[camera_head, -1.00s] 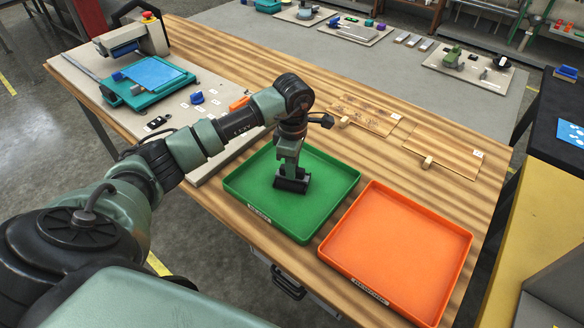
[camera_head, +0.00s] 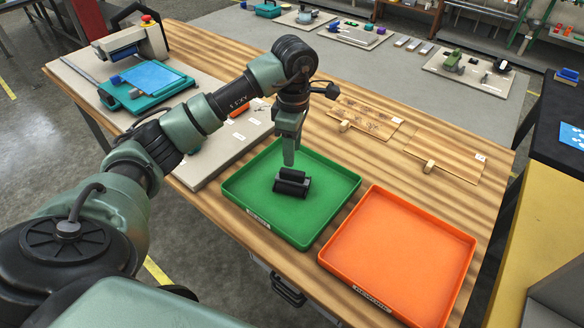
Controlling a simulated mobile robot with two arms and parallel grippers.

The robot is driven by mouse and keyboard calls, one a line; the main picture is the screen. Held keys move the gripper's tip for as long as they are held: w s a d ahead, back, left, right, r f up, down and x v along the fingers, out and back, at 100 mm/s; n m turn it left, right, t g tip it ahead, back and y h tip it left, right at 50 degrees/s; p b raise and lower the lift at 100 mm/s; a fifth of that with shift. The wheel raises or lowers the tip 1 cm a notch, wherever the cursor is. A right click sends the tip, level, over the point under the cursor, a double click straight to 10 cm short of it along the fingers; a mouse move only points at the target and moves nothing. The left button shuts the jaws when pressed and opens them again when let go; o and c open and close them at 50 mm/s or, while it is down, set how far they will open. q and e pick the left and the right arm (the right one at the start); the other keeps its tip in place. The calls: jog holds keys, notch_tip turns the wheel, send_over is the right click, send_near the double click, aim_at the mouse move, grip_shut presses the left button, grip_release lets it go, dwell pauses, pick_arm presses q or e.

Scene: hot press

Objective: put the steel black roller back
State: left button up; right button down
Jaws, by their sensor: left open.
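My left gripper (camera_head: 288,162) points straight down just above the roller. It is open and holds nothing, and its fingers are seen edge-on. It looks clear of the roller by a small gap. My right gripper is not in this view.
An orange tray (camera_head: 397,250), empty, stands right of the green one. Wooden boards (camera_head: 365,118) with small blocks lie behind. A press (camera_head: 130,45) and a teal tray with a blue sheet (camera_head: 150,80) are at the back left.

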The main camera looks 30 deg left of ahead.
pick_arm(q)
notch_tip(320, 180, up, 4)
jog(key=shift+r, duration=0.1)
jog(key=shift+s, duration=0.1)
dwell(0.6)
